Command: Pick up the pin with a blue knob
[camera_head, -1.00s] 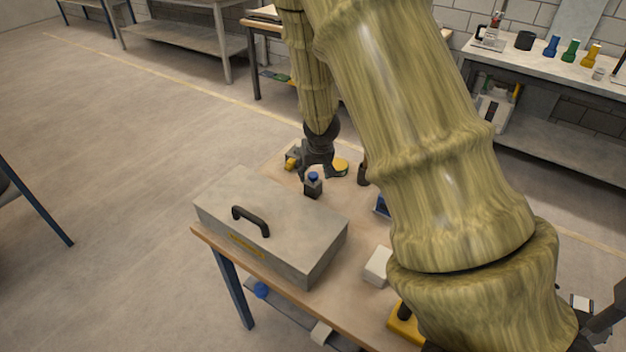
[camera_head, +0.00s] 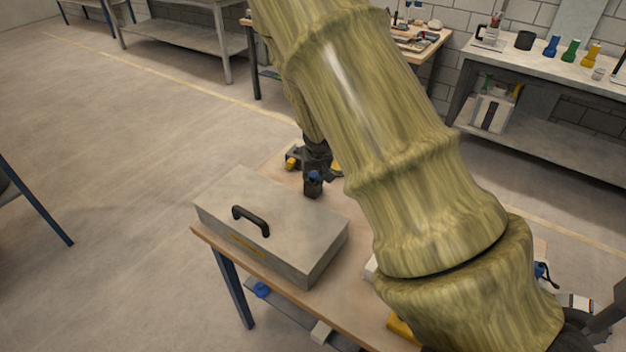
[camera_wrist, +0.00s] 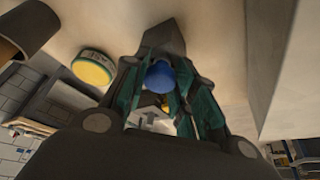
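The blue knob (camera_head: 314,175) of the pin shows at the top of a small dark block (camera_head: 313,189) on the table, beside the grey toolbox. The pin's shaft is hidden. My gripper (camera_head: 315,167) is down at the knob from behind and partly overlaps it in the head view. In the wrist view, the blue knob (camera_wrist: 160,76) lies between the dark and teal fingers of my gripper (camera_wrist: 160,88), with the dark block (camera_wrist: 165,38) beyond it. The fingers look spread around the knob; firm contact does not show.
The grey toolbox (camera_head: 285,243) with a black handle stands close by, its wall rising at right in the wrist view. A round yellow-topped item (camera_wrist: 93,68) and a dark cup (camera_wrist: 25,28) are at the other side. My arm hides much of the table's right part.

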